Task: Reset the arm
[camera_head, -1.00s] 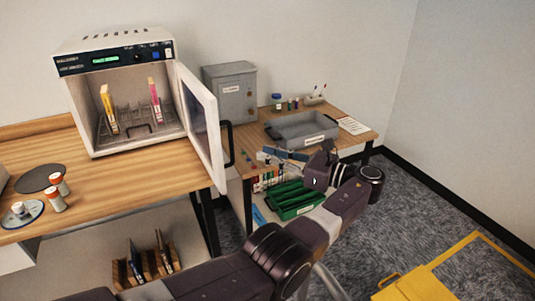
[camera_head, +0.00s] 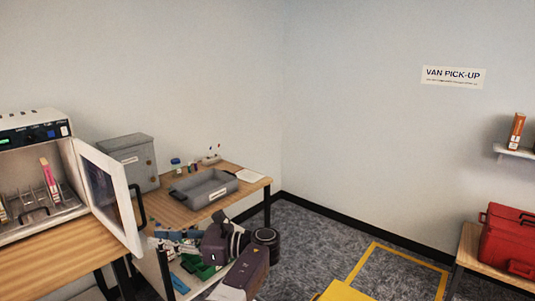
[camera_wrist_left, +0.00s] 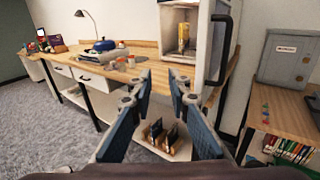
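My left gripper (camera_head: 172,237) is in the lower middle of the head view, in front of the far table and partly covered by my own wrist. In the left wrist view its two blue-padded fingers (camera_wrist_left: 161,74) stand apart with nothing between them. Behind the fingers is the wooden bench (camera_wrist_left: 128,68) and, beneath it, a rack of dark upright items (camera_wrist_left: 168,138). My right gripper is in neither view.
The white cabinet's open door (camera_head: 108,195) juts out left of my arm. A grey tray (camera_head: 203,188) and a grey box (camera_head: 130,162) stand on the far table. A red case (camera_head: 508,240) stands at right. Carpet between is clear apart from a yellow object (camera_head: 340,291).

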